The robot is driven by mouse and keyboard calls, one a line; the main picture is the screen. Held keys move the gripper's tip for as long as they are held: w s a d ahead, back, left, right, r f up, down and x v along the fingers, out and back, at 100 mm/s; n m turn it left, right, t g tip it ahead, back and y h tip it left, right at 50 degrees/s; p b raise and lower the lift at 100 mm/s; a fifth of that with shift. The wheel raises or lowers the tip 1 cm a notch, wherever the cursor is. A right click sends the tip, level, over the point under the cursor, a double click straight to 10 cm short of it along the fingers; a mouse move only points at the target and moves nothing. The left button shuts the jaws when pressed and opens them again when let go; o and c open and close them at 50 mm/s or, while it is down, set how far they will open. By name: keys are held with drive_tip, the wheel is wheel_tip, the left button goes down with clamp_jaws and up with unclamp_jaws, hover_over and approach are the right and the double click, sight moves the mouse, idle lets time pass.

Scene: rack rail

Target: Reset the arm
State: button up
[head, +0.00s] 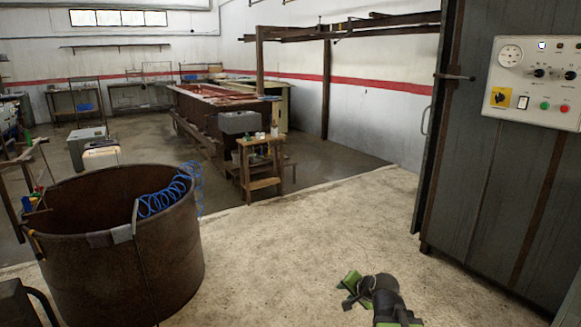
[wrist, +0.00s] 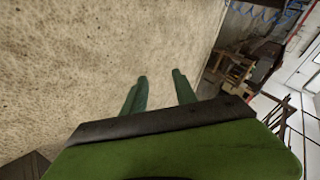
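My gripper (head: 349,290) shows at the bottom of the head view, green and black, over the bare concrete floor. In the wrist view its two green fingers (wrist: 161,84) stand apart with a gap between them. Nothing is between the fingers, only floor shows there. My arm is bent low in front of my base, and its lower part is cut off by the frame's bottom edge.
A rusty round tub (head: 130,270) with a blue coiled hose (head: 160,198) stands at the left. A grey cabinet (head: 500,180) with a control panel (head: 533,82) stands at the right. A small wooden stand (head: 262,170) is farther back. The concrete floor (head: 290,240) between them is clear.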

drive_tip(key=s+a+f+n+g, duration=0.3)
drive_tip(key=s+a+f+n, duration=0.1)
drive_tip(key=s+a, duration=0.25)
drive_tip(key=s+d+f+n+g+h, duration=0.25)
drive_tip(key=s+d+n+g, duration=0.2)
drive_tip(key=s, duration=0.45)
wheel_tip(320, 180, up, 26)
drive_tip(key=g+p, duration=0.1)
drive_tip(key=p, duration=2.5)
drive_tip(key=shift+s+a+p, duration=0.4)
